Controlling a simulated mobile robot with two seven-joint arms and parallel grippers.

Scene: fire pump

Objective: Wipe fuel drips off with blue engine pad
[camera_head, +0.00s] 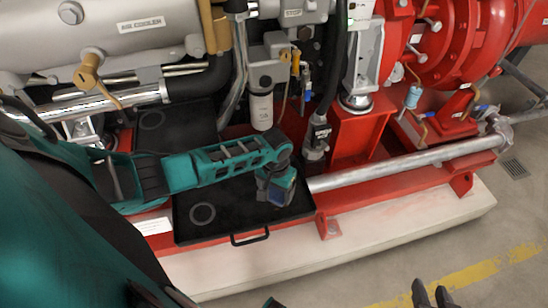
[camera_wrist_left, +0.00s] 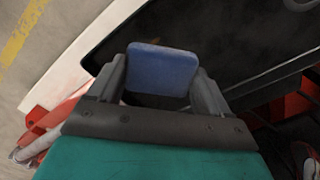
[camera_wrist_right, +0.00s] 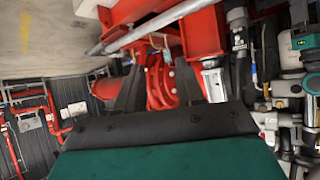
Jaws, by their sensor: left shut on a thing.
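The blue engine pad (camera_wrist_left: 163,69) is held between the two fingers of my left gripper (camera_wrist_left: 163,85) in the left wrist view. In the head view the left gripper (camera_head: 276,182) and the pad (camera_head: 288,184) are over the right part of a black tray (camera_head: 240,218) below the engine. I cannot tell whether the pad touches the tray. A round ring mark (camera_head: 203,213) shows on the tray. I cannot make out fuel drips. My right gripper (camera_head: 432,292) is at the bottom right of the head view, over the floor. Its fingers are apart and empty in the right wrist view (camera_wrist_right: 160,75).
A second black tray part (camera_head: 175,128) lies behind my left arm. The grey engine (camera_head: 120,35), white filter (camera_head: 261,110) and red pump (camera_head: 450,45) stand behind. A silver pipe (camera_head: 410,165) runs right of the tray above the pale plinth (camera_head: 390,225). The floor in front is clear.

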